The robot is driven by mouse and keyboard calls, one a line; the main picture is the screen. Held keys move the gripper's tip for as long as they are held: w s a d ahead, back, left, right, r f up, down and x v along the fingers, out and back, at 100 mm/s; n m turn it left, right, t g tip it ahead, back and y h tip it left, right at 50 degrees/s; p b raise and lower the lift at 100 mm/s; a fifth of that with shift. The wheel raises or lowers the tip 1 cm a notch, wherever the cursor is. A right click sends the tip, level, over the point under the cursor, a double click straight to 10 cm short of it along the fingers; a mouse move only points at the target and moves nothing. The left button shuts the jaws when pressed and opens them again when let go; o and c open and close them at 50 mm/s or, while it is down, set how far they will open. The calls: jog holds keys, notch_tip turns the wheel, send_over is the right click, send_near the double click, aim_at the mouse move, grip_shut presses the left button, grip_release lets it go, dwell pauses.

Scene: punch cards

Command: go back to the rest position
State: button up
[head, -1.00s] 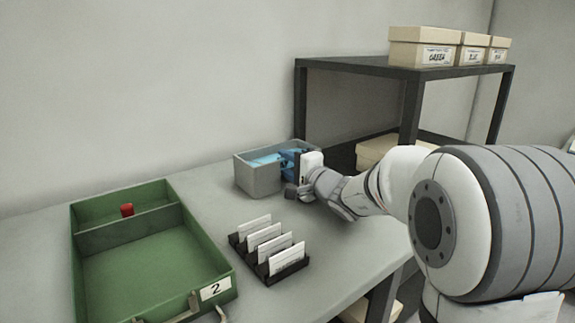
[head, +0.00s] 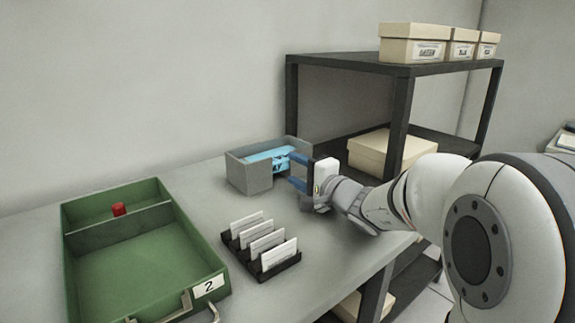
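My gripper (head: 294,172) is at the right side of a grey bin on the table. Its two blue fingers point left and stand apart, with nothing seen between them. The grey bin (head: 250,178) holds light blue cards or sheets (head: 268,159) with dark marks on them. The upper finger overlaps the bin's right edge in the picture; I cannot tell whether it touches. My white arm reaches in from the right.
A green case (head: 130,270) labelled 2, with a red piece (head: 119,209), lies open at left. A black rack (head: 263,262) of several white cards stands in front of the bin. A dark shelf (head: 400,70) bears cream boxes (head: 412,48) behind my arm.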

jog(key=shift+s+d, duration=0.2)
jog(key=shift+s, duration=0.1)
